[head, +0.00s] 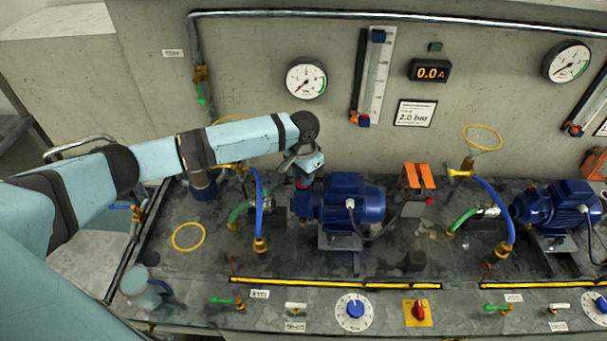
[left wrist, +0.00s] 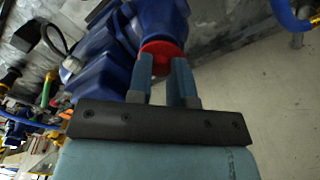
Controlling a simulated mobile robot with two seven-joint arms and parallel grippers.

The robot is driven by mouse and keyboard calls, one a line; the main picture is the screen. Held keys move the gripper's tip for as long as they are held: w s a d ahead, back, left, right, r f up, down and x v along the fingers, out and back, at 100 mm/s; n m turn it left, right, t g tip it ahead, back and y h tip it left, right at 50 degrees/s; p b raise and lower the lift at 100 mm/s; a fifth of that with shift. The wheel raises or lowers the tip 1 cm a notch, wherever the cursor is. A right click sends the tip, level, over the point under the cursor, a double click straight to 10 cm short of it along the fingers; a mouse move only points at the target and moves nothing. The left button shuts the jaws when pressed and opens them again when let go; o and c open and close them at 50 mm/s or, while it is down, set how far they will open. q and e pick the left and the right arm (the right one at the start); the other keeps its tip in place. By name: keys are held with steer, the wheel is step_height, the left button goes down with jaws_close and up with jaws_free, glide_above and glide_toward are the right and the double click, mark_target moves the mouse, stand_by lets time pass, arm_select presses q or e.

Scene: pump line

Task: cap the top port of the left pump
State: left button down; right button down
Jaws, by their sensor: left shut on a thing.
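The left pump (head: 345,200) is blue and stands on the bench below the wall gauge; part of it also shows in the left wrist view (left wrist: 100,66). My left gripper (head: 303,171) is over the pump's left end. In the left wrist view its two fingers (left wrist: 164,72) are shut on a red cap (left wrist: 163,48). The cap lies right against a blue part of the pump; I cannot tell whether it is seated. In the head view the gripper mostly hides the cap and the top port. My right gripper is not in view.
A blue hose (head: 259,205) and a green-handled valve (head: 238,213) stand just left of the pump. An orange-topped stand (head: 418,177) is on its right. A second blue pump (head: 560,205) is farther right. Bare bench lies around the yellow ring (head: 188,236).

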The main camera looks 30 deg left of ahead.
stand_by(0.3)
arm_select(q)
steer(key=shift+f, duration=0.45)
steer(key=c, duration=1)
jaws_free()
steer(key=shift+o, duration=0.2)
steer(key=shift+r+p, duration=0.15)
steer(key=shift+p, duration=0.2)
step_height(320, 180, up, 3)
steer(key=p, duration=0.3)
steer(key=shift+r+p, duration=0.35)
steer(key=shift+r, duration=1)
